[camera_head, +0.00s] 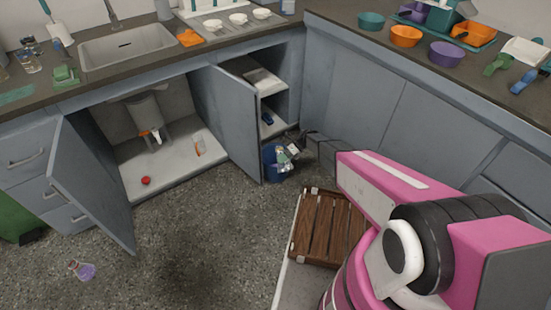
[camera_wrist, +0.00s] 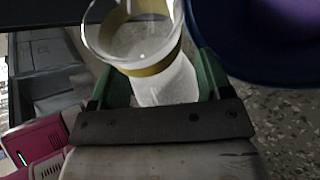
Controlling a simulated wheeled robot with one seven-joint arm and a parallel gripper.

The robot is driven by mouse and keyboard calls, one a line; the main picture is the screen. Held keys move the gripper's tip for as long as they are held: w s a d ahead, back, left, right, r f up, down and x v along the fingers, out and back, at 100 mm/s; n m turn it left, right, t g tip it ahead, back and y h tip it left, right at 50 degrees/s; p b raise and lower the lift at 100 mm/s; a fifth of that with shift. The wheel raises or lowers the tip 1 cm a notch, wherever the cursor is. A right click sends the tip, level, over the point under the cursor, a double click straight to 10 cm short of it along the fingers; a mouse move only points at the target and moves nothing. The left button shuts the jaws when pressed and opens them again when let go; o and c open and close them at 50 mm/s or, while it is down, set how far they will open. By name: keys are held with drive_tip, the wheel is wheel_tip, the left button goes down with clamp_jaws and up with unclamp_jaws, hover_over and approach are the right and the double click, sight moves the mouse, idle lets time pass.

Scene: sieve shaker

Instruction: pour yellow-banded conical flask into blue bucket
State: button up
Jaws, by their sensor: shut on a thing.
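In the wrist view, my gripper (camera_wrist: 162,82) has its green fingers closed on both sides of the yellow-banded conical flask (camera_wrist: 150,68). The flask is clear glass with a whitish part below the band. Its open mouth points away from my palm, at the top of the view. The blue bucket (camera_wrist: 232,66) lies just right of the flask, with a purple area inside it. In the head view, the blue bucket (camera_head: 271,168) stands on the floor by the cabinet corner. My gripper (camera_head: 292,149) is small there, at the bucket's upper right; the flask's tilt is unclear.
Open cabinet doors (camera_head: 236,120) stand left of the bucket. A brown slatted crate (camera_head: 327,228) lies in front of it. Another flask with purple contents (camera_head: 83,270) is on the floor at left. The middle floor is clear. Bowls, including an orange one (camera_head: 405,36), are on the right counter.

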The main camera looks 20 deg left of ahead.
drive_tip(key=shift+r+n+t+y, duration=0.3)
drive_tip(key=shift+r+n+t, duration=0.2)
drive_tip(key=shift+t, duration=0.1)
drive_tip(key=shift+r+y, duration=0.3)
drive_tip(key=shift+r, duration=0.3)
drive_tip(key=shift+r+n+t, duration=0.15)
drive_tip(key=shift+n+t, duration=0.25)
drive_tip(key=shift+s+d+f+n+t+y+b, duration=0.2)
drive_tip(key=shift+s+f+n+t+y+b, duration=0.1)
drive_tip(key=shift+f+y+b, duration=0.15)
drive_tip(key=shift+s+d+r+n+t+y, duration=0.3)
drive_tip(key=shift+n+t+y, duration=0.2)
drive_tip(key=shift+n, duration=0.1)
drive_tip(key=shift+s+d+f+n+t+y+b, duration=0.15)
drive_tip(key=shift+s+f+n+t+y+b, duration=0.05)
drive_tip(key=shift+f+n+t+y+b, duration=0.25)
drive_tip(key=shift+s+d+f+n+t+y+b, duration=0.1)
drive_tip(key=shift+s+f+n+t+y+b, duration=0.2)
drive_tip(key=shift+n+y, duration=0.25)
